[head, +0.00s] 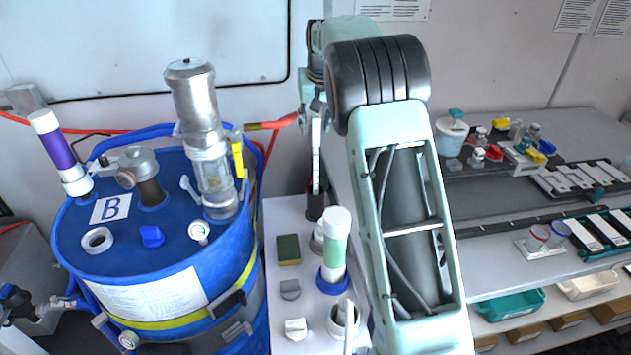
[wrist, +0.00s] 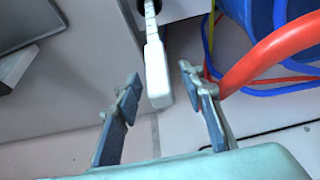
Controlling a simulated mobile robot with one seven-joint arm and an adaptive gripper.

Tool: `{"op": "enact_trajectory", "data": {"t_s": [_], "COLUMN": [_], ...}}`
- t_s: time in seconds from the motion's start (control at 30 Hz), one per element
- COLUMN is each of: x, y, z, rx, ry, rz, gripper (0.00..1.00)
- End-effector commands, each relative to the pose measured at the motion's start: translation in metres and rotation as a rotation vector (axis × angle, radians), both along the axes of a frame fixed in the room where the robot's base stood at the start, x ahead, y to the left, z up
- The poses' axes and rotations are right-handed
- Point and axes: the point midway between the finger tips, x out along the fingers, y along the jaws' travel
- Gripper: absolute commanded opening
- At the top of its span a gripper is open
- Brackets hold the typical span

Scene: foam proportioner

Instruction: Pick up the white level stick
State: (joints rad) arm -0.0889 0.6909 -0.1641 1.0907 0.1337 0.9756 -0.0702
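A white level stick (head: 316,155) stands upright in a small dark holder (head: 315,207) at the back of the narrow white bench, right of the blue drum. In the wrist view the stick (wrist: 156,68) has a broad pale end towards my gripper and a thinner part running into a dark round opening (wrist: 150,6). My gripper (head: 314,103) is at the stick's upper end. The wrist view shows its two fingers (wrist: 159,76) spread on either side of the stick's broad end, with gaps on both sides. Part of the gripper is hidden behind my arm in the head view.
The blue drum (head: 75,240) with a clear cylinder (head: 212,170) stands left. A red hose (wrist: 270,55) runs close to the right finger. A green-white tube (head: 335,245), a sponge (head: 288,249) and a white cup (head: 340,322) with another thin stick stand nearer on the bench.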

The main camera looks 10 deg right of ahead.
Motion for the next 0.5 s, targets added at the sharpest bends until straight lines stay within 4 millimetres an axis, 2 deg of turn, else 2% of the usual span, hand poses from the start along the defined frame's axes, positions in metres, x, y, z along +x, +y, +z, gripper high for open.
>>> {"op": "enact_trajectory", "data": {"t_s": [0.03,0.3,0.5], "x": [-0.0001,-0.0002,-0.0001], "y": [0.0000,0.0000,0.0000], "z": [0.0002,0.0004,0.0006], "rx": [0.000,0.000,0.000], "ry": [0.000,0.000,0.000], "rz": [0.000,0.000,0.000], "gripper": [0.29,0.00,0.00]}}
